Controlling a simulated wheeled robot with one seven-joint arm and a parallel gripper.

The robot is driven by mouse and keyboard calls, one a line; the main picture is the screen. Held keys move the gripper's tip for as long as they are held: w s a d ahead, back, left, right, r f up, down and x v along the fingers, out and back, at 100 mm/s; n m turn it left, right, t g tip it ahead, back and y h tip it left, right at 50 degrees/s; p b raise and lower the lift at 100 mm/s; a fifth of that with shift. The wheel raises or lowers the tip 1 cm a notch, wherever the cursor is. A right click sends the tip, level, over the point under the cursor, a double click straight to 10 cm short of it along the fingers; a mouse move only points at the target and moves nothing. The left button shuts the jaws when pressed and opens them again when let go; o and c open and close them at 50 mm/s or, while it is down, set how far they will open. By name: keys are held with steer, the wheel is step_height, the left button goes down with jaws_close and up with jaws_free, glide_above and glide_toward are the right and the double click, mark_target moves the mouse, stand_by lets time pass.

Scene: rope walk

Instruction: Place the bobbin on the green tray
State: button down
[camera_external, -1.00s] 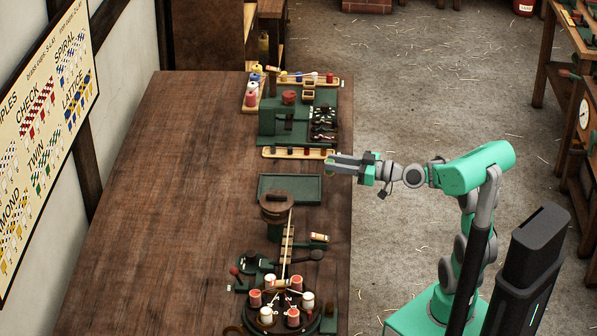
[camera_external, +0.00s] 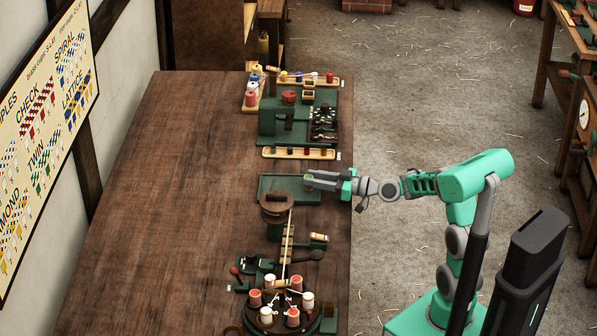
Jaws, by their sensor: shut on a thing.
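The green tray (camera_external: 275,186) is a shallow dark green rectangle on the wooden bench, left of my arm. My gripper (camera_external: 309,179) is over the tray's right part, reaching in from the right. It is shut on the bobbin, which is small and mostly hidden between the fingers; its colour is hard to tell. I cannot tell how high the gripper is above the tray. A pale wooden rack (camera_external: 269,153) with several dark bobbins stands just behind the tray.
A brown round post (camera_external: 277,203) stands close in front of the tray. A round bobbin carrier (camera_external: 282,318) is nearer the front. A green machine (camera_external: 283,127) stands behind the rack. The bench's left side (camera_external: 180,200) is clear.

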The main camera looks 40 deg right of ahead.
steer(key=c, duration=1.1)
jaws_free()
steer(key=shift+f, duration=0.1)
steer(key=shift+r+p, duration=0.35)
steer(key=shift+p, duration=0.1)
steer(key=v, duration=1.2)
steer(key=shift+f+b, duration=0.2)
steer(key=shift+b, duration=0.1)
steer(key=shift+a, duration=0.1)
